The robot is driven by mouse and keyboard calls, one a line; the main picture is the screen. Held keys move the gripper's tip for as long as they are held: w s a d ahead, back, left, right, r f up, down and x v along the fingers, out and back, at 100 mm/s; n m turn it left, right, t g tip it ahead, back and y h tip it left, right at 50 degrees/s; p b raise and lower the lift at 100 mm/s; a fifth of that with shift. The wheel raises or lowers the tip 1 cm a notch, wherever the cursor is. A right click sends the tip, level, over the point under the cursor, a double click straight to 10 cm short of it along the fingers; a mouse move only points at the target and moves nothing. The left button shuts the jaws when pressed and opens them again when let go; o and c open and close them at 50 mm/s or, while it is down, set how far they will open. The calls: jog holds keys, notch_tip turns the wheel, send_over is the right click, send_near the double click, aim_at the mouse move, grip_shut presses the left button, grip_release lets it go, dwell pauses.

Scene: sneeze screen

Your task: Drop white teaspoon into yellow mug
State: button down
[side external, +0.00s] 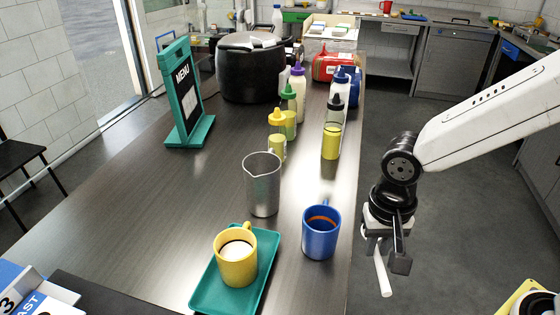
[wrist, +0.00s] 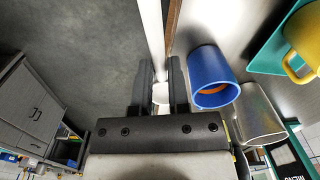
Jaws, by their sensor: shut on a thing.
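The yellow mug (side external: 237,262) stands upright on a teal tray (side external: 264,250) near the front of the counter, with something pale inside. My gripper (side external: 390,258) is right of the counter's right edge, pointing down. It is shut on the white teaspoon (side external: 382,275), which hangs below the fingers. In the wrist view the teaspoon (wrist: 151,35) runs up from between the fingers (wrist: 160,85). The yellow mug (wrist: 305,38) is at the upper right there, cut off by the frame. The blue mug stands between my gripper and the yellow mug.
The blue mug (side external: 321,234) holds an orange-brown liquid. A metal pitcher (side external: 262,185) stands behind the tray. Several squeeze bottles (side external: 332,138), a black pot (side external: 250,70) and a teal menu stand (side external: 187,95) are farther back. The counter left of the pitcher is clear.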

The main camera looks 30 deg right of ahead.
jog(key=w+d+f+n, duration=0.3)
jog(key=w+d, duration=0.4)
jog(key=d, duration=0.4)
jog(key=w+d+f+n, duration=0.3)
jog(key=w+d, duration=0.3)
jog(key=d, duration=0.4)
jog(key=w+a+r+n+t+y, duration=0.1)
jog(key=w+a+r+n+t, duration=0.2)
jog(key=a, duration=0.5)
jog(key=w+a+r+n+t+y, duration=0.1)
jog(key=w+a+r, duration=0.3)
jog(key=a, duration=0.5)
jog(key=w+a+r+n+t+y, duration=0.1)
jog(key=w+a+r+n+t, duration=0.15)
jog(key=w+a, duration=0.4)
jog(key=s+a+r+t+y, duration=0.1)
jog(key=s+a, duration=0.3)
jog(key=a, duration=0.5)
jog(key=s+a+r+t+y, duration=0.2)
jog(key=s+a+r+t, duration=0.1)
jog(key=a, duration=0.5)
jog(key=shift+s+a+r, duration=0.4)
jog(key=shift+s+r, duration=0.05)
jog(key=shift+s, duration=0.4)
jog(key=shift+f+m, duration=0.2)
jog(key=shift+m, duration=0.05)
notch_tip(320, 180, down, 7)
jog(key=shift+r, duration=0.15)
